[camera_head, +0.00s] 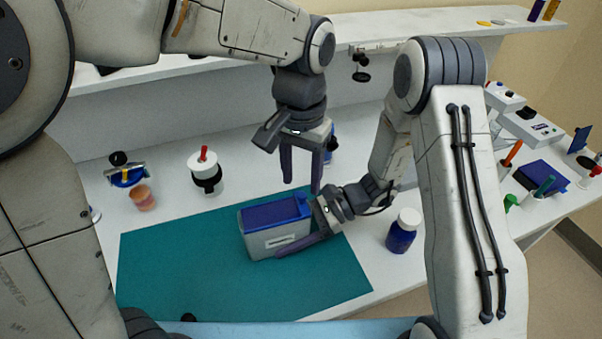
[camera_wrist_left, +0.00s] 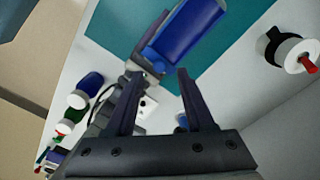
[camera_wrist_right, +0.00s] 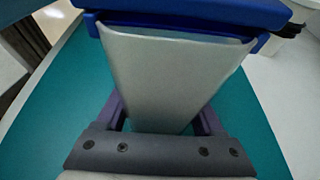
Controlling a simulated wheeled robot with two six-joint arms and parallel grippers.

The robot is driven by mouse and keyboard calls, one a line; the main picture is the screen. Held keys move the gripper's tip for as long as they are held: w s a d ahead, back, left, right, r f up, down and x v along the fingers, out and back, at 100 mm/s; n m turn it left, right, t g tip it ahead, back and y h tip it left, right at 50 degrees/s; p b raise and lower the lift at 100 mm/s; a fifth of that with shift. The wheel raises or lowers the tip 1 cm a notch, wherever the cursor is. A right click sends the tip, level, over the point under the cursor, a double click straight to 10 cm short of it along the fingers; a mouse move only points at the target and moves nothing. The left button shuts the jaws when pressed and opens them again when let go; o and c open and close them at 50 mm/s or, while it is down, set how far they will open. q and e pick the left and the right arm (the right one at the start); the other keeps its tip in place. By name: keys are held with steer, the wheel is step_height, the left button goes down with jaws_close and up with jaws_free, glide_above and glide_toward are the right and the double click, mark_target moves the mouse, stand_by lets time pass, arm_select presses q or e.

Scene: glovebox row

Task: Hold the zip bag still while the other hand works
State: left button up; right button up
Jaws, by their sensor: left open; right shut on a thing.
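The zip bag (camera_head: 275,238) looks like an upright, box-shaped pale grey body with a blue top and a small pale label. It stands on the teal mat. In the right wrist view its grey side (camera_wrist_right: 165,75) fills the middle, under the blue top. My right gripper (camera_head: 300,230) is shut on the bag from its right end, one finger along the front side; the other finger is mostly hidden. My left gripper (camera_head: 301,187) is open and empty, fingers pointing down, just above the bag's right end. In the left wrist view the blue top (camera_wrist_left: 185,30) lies beyond the open fingers.
The teal mat (camera_head: 170,270) is clear left of the bag. A blue bottle with a white cap (camera_head: 402,232) stands to the right. A white-topped black pot with a red stick (camera_head: 206,172) and an orange cup (camera_head: 142,198) stand behind the mat. A shelf (camera_head: 400,25) runs behind.

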mark_target(300, 194)
arm_select(q)
steer(key=shift+f, duration=1.55)
steer(key=shift+c, duration=0.2)
jaws_close()
steer(key=shift+a, duration=0.1)
